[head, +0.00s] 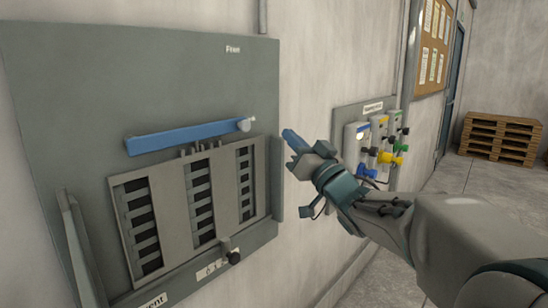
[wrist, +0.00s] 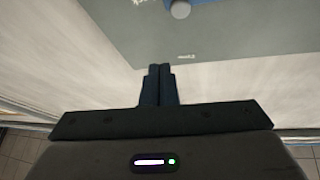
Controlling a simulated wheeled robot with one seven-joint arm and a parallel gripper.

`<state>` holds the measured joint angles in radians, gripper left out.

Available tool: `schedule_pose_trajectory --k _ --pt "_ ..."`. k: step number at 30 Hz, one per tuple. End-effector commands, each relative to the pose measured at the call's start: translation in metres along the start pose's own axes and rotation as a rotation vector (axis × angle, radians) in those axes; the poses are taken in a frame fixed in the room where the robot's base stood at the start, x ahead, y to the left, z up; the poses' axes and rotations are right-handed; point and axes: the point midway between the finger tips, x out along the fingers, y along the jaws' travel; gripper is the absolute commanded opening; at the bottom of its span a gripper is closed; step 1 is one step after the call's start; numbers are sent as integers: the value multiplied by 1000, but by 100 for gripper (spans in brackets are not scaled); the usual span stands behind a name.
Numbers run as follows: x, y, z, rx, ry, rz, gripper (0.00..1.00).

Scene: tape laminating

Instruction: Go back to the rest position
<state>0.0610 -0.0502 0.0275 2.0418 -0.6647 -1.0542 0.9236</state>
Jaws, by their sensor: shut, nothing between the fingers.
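My gripper (head: 294,140) is in front of the wall, just right of the grey wall panel (head: 150,80) in the head view. It is shut and empty, its fingers pointing up and left. My gripper appears apart from the panel. The knob also shows at the top of the wrist view (wrist: 181,9).
A smaller board (head: 345,118) with coloured valves (head: 384,158) is on the wall behind my arm. Wooden pallets (head: 500,138) stand at the far right. The floor before them is clear.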

Motion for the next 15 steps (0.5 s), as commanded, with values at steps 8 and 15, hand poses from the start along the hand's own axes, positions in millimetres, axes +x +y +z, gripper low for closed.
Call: schedule_pose_trajectory --k 8,15 --pt "-36 42 24 -85 -181 337 0" --pt "-91 67 54 -121 -403 585 0"
